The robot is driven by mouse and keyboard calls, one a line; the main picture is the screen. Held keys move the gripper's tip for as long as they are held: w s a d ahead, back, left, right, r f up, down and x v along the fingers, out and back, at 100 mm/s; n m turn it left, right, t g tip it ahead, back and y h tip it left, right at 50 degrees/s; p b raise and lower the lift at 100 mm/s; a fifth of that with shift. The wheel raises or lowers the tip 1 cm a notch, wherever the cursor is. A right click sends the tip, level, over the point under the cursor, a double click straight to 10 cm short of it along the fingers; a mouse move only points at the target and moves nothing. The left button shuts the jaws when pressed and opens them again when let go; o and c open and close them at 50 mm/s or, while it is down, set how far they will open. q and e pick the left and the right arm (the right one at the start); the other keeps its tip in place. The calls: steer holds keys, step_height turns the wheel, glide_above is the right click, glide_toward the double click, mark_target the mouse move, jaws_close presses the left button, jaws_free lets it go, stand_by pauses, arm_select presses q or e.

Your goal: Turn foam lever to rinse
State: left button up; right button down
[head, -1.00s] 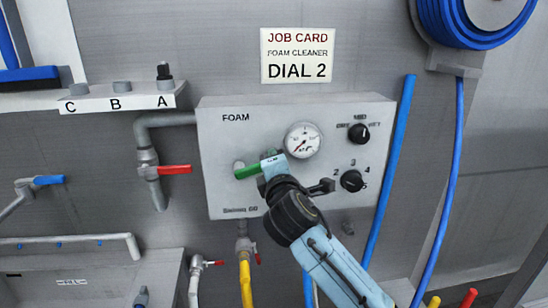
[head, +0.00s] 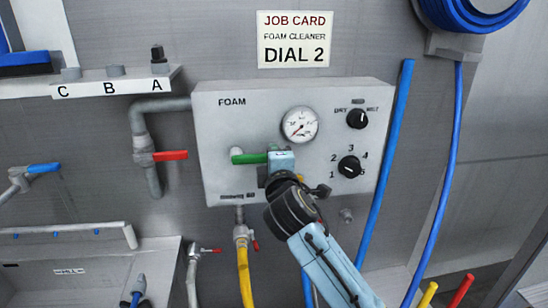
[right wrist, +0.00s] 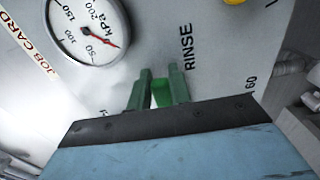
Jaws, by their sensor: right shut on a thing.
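The grey foam panel (head: 222,115) is on the back wall. Its green lever (head: 249,158) lies about level, running right from its pivot. My right gripper (head: 281,160) comes from below and is shut on the lever's right part. In the right wrist view, the green lever (right wrist: 162,93) shows between the two fingers of my right gripper (right wrist: 160,88). The printed word RINSE (right wrist: 186,46) is just beside the fingertips. The lever's gripped end is partly hidden by the gripper. My left gripper is out of view.
A pressure gauge (head: 300,125) is just above the gripper. Two black knobs (head: 357,119) (head: 349,167) are to its right. A red-handled valve (head: 170,155) is on the pipe at left. A yellow hose (head: 244,275) hangs below the panel. A job card (head: 293,40) reads DIAL 2.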

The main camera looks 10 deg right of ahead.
steer(key=shift+f, duration=0.1)
steer(key=c, duration=1.3)
jaws_free()
steer(key=s, duration=0.9)
steer(key=s+b, duration=0.1)
steer(key=s, duration=0.3)
steer(key=shift+s+a, duration=0.2)
steer(key=shift+a, duration=0.15)
